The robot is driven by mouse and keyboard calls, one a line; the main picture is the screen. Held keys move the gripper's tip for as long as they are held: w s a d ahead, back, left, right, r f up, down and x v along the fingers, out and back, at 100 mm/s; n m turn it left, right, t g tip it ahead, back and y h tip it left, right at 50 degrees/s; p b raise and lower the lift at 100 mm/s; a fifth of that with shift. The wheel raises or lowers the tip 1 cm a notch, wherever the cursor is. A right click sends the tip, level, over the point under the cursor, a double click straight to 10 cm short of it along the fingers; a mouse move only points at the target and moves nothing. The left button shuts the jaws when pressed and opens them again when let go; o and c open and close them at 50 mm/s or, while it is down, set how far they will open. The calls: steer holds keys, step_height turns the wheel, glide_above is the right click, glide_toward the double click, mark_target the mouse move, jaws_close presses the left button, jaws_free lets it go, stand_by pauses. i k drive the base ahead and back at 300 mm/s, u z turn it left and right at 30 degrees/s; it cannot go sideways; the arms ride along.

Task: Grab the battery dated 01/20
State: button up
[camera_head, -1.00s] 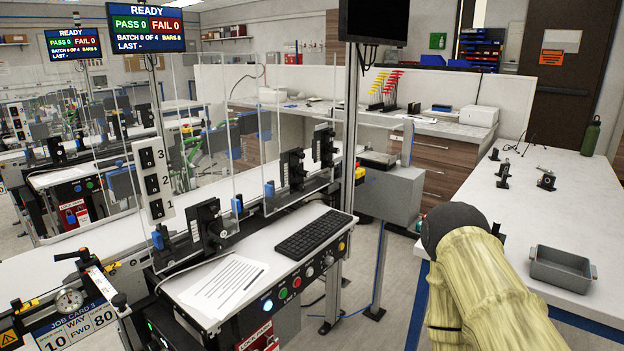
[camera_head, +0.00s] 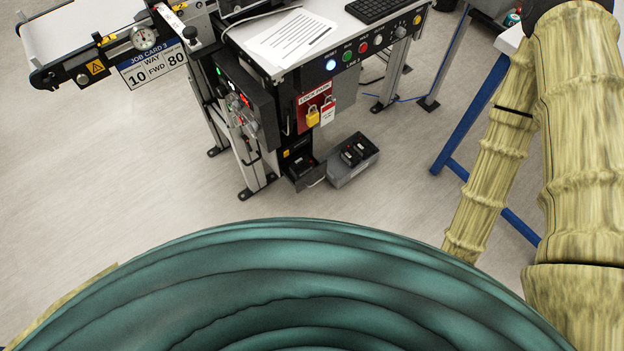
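No date marking such as 01/20 can be read anywhere in view. A grey open bin (camera_head: 352,175) stands on the floor below the conveyor's control desk. It holds several small dark blocks (camera_head: 355,151) that may be batteries; they are too small to tell. Left of the bin, a black open box (camera_head: 302,172) sits low under the control cabinet, also with dark contents. My arm, in a yellowish ribbed cover, runs down the right side. My gripper is not in view.
A control desk (camera_head: 290,45) with keyboard (camera_head: 372,8), buttons and padlocks (camera_head: 320,114) stands above the bin. A conveyor (camera_head: 85,28) with a job card is at upper left. A blue-legged table (camera_head: 470,115) is at right. Floor at left is clear.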

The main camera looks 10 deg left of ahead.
mark_target(306, 164)
steer(key=u, duration=0.35)
steer(key=k, duration=0.4)
steer(key=u, duration=0.95)
steer(key=k, duration=0.95)
steer(key=u, duration=1)
steer(key=i, duration=0.85)
steer(key=z, duration=0.55)
steer(key=i, duration=0.85)
steer(key=z, duration=1.15)
steer(key=i, duration=0.2)
steer(key=z, duration=0.15)
